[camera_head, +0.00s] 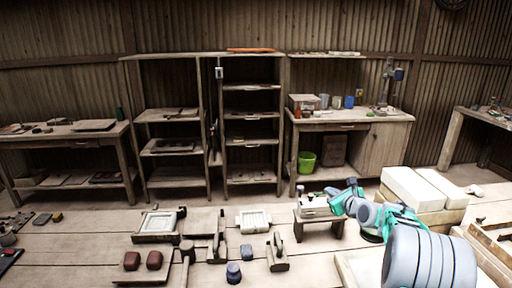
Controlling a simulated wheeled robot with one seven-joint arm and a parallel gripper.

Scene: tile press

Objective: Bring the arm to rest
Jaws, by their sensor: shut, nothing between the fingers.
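My arm reaches in from the lower right, with grey links and teal joints. My gripper (328,193) is small in view at its far end, beside and partly over a low wooden stool (322,219). The fingers are shut with nothing seen between them. A pale block-like piece (313,206) sits on the stool, close to the gripper; whether they touch cannot be told. My arm hides part of the floor and things behind it.
White blocks (410,187) are stacked right of my arm. A framed tile press-like piece (158,223), a white ribbed piece (253,220), wooden tools and two reddish lumps (153,260) lie left. Shelves (250,115) and a workbench (350,118) line the wall.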

